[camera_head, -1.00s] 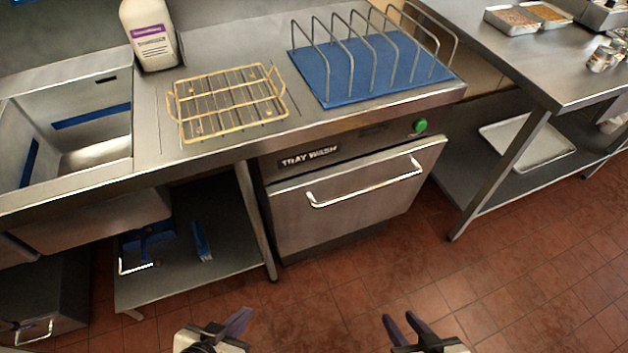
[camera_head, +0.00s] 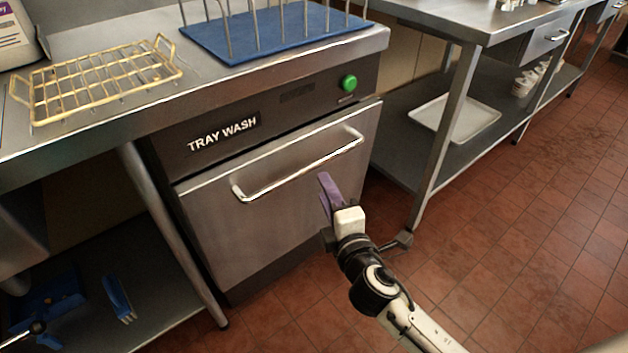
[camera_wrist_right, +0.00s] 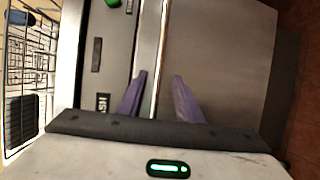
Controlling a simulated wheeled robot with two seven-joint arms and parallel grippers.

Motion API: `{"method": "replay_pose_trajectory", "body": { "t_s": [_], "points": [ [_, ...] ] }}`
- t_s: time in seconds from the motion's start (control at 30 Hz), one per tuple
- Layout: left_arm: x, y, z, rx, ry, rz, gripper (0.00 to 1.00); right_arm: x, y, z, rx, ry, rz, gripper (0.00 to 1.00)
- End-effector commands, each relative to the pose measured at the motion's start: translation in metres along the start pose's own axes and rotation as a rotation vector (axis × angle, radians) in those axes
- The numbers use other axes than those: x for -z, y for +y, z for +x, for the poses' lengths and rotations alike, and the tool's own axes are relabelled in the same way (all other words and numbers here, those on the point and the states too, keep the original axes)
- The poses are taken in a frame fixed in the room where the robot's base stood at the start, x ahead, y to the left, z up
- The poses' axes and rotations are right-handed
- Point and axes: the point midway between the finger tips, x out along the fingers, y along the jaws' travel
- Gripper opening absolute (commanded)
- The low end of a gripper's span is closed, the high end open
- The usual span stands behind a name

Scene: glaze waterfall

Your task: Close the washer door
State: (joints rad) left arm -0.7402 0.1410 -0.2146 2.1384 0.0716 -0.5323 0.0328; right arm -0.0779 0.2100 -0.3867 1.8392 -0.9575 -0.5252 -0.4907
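The washer door (camera_head: 270,210) is a steel front panel with a bright bar handle (camera_head: 300,165) near its top, under a dark "TRAY WASH" strip (camera_head: 224,132). Its top edge seems to stand slightly out from the machine; how far is hard to tell. My right gripper (camera_head: 327,188) is in front of the door's right part, just below the handle's right end. In the right wrist view its two purple fingers (camera_wrist_right: 160,76) are spread and empty. There the handle (camera_wrist_right: 161,50) runs up the picture, in line with the gap between them; contact cannot be told.
The counter above holds a yellow wire rack (camera_head: 100,85) and a blue mat (camera_head: 265,35) with metal hoops. A green button (camera_head: 348,83) is on the machine's front. A steel table (camera_head: 455,100) stands at right with a tray (camera_head: 455,118) below. The red floor (camera_head: 500,240) is open.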

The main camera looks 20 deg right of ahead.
Motion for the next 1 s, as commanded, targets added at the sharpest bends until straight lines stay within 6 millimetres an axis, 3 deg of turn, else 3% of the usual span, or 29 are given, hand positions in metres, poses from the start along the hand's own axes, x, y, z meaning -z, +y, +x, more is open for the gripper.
{"method": "replay_pose_trajectory", "body": {
  "t_s": [0.6,1.0],
  "points": [
    [-0.002,0.001,0.005,-0.006,0.022,-0.016,0.0,0.0,0.001,0.093,-0.004,-0.001,-0.006,0.33],
    [-0.007,0.002,0.003,-0.007,0.013,-0.022,0.0,0.0,0.001,0.102,-0.002,-0.001,-0.005,0.33]
  ]
}}
